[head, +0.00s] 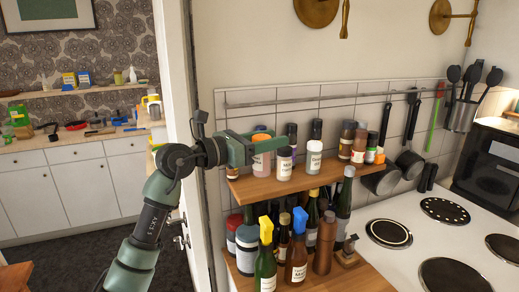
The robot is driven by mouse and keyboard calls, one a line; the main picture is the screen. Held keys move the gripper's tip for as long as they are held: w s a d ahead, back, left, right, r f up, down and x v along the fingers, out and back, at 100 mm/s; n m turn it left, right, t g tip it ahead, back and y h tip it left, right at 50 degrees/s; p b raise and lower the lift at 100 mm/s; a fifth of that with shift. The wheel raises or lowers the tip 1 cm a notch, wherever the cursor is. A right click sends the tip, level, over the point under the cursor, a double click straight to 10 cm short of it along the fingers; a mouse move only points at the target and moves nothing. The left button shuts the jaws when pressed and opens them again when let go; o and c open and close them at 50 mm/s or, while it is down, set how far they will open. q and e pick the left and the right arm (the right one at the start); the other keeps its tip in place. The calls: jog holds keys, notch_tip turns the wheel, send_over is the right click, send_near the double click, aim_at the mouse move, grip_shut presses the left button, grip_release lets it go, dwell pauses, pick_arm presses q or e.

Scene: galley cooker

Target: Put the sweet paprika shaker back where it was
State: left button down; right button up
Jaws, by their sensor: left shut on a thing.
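My left gripper (262,146) is at the left end of the upper wooden spice shelf (262,190). It is shut on a shaker with an orange cap and a pinkish body (262,163), partly hidden by the fingers. Its label is too small to read, so I cannot confirm from the print that it is the sweet paprika shaker. The shaker is upright; I cannot tell whether its base touches the shelf. A dark-capped shaker with a white label (285,164) stands just right of it. My right gripper is not in view.
Several more jars, including a white-labelled one (314,157), fill the upper shelf. Bottles crowd the lower shelf, including a yellow-topped one (265,262). A white hob (415,235) with dark plates is at right. Pans and utensils hang from a wall rail (330,97). A white door frame (176,75) stands left.

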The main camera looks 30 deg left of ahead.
pick_arm(q)
jog(key=w+a+p, duration=0.2)
jog(key=w+a, duration=0.2)
jog(key=a, duration=0.1)
jog(key=f+p, duration=0.1)
jog(key=f, duration=0.1)
jog(key=f+p, duration=0.1)
jog(key=f, duration=0.1)
jog(key=w+f+p, duration=0.1)
jog(key=f, duration=0.1)
jog(key=shift+a+f, duration=0.1)
jog(key=shift+f, duration=0.55)
jog(key=c, duration=0.8)
grip_release()
jog(key=shift+c, duration=0.2)
jog(key=shift+r, duration=0.1)
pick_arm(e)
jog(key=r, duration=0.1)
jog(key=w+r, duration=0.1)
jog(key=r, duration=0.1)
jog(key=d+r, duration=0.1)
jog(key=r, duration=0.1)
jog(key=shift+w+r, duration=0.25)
pick_arm(q)
jog(key=b+v, duration=0.5)
jog(key=v, duration=0.7)
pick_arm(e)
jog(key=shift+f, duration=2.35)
